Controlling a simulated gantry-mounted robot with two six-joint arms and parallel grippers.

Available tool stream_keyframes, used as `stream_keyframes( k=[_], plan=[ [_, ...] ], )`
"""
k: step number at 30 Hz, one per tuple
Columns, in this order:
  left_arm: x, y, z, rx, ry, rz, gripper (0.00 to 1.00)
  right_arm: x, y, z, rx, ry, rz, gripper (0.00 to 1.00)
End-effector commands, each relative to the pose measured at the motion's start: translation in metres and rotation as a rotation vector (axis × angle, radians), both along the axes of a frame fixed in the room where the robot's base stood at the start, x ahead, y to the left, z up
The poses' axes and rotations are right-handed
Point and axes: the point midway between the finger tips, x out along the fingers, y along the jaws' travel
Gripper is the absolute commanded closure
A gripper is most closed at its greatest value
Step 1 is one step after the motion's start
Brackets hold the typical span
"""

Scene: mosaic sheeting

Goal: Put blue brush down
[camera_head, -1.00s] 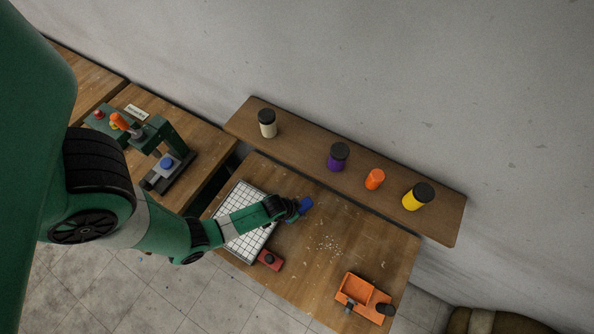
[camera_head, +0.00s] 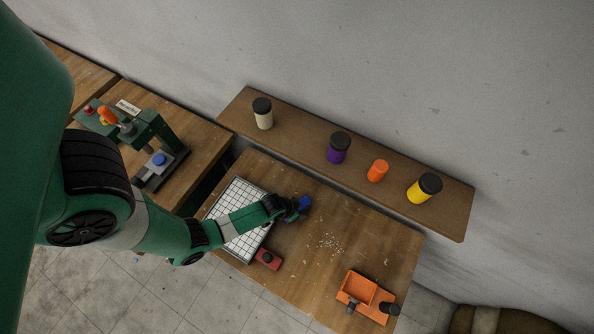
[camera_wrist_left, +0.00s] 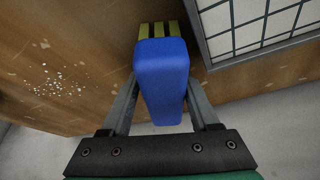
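The blue brush (camera_head: 304,203) shows near the back edge of the wooden table, at the tip of my left arm. In the left wrist view the blue brush (camera_wrist_left: 162,80) has a blue body and yellow bristles at its far end. My left gripper (camera_head: 297,206) has its two fingers on either side of the blue body and appears shut on it. The fingers (camera_wrist_left: 162,92) also show in the left wrist view. The brush is over or on the tabletop; I cannot tell whether it touches. My right gripper is not in view.
A white gridded sheet (camera_head: 232,190) lies left of the brush, with a red block (camera_head: 268,259) at its front. White crumbs (camera_head: 328,243) lie to the right. An orange tray (camera_head: 357,290) sits at front right. A shelf (camera_head: 300,133) behind holds several jars.

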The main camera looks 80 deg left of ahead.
Motion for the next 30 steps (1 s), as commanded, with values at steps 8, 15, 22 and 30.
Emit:
stream_keyframes(
  k=[8, 15, 22, 30],
  plan=[
    [-0.003, 0.001, -0.004, 0.004, 0.01, 0.0, 0.2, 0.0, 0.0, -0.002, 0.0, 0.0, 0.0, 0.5],
    [-0.01, -0.002, 0.021, 0.004, 0.007, 0.0, 0.2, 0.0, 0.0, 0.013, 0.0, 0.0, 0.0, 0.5],
    [-0.029, -0.012, 0.082, 0.003, 0.007, -0.002, 0.2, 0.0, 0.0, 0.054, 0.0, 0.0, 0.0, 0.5],
    [-0.042, -0.018, 0.113, 0.002, 0.006, 0.0, 0.2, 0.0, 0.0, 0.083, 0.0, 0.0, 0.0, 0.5]
  ],
)
